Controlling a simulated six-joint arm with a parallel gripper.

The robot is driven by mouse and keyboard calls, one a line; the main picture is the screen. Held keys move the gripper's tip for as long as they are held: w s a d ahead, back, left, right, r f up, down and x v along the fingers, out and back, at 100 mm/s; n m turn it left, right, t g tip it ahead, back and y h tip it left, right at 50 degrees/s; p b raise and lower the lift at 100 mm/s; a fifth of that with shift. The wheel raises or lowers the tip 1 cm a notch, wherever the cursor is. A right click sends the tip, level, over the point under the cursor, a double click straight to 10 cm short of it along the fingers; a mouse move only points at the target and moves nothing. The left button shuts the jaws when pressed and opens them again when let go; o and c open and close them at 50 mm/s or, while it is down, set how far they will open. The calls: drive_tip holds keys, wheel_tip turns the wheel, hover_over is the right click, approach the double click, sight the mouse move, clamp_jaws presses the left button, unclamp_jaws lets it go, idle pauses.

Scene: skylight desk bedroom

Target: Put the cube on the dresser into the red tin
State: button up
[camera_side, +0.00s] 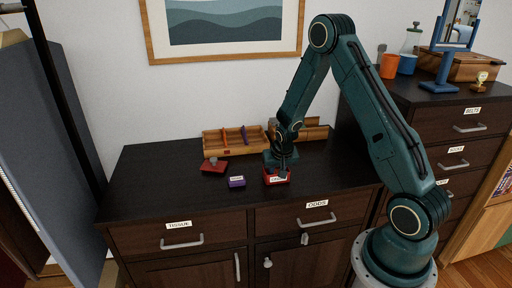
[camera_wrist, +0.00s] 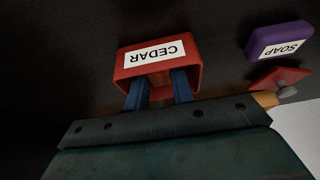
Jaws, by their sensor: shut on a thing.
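The red tin with a white CEDAR label (camera_side: 277,180) stands on the dark dresser top near its front. In the wrist view the tin (camera_wrist: 128,70) lies right ahead of my gripper (camera_wrist: 160,85). My gripper (camera_side: 279,168) points down at the tin, and its two blue fingertips reach in at the tin's opening. A brownish thing (camera_wrist: 159,88) shows between the fingers, mostly hidden; it seems to be the cube, and the jaws are shut on it. Whether it touches the tin's floor I cannot tell.
A purple SOAP box (camera_side: 237,183) stands left of the tin, and it also shows in the wrist view (camera_wrist: 278,42). A red piece with a grey knob (camera_side: 213,167) lies farther left. A wooden divided tray (camera_side: 235,151) stands behind. The dresser's left side (camera_side: 150,180) is clear.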

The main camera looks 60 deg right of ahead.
drive_tip(key=o, duration=0.7)
drive_tip(key=shift+f, duration=0.1)
drive_tip(key=shift+c, duration=0.2)
drive_tip(key=v, duration=1.2)
idle(0.4)
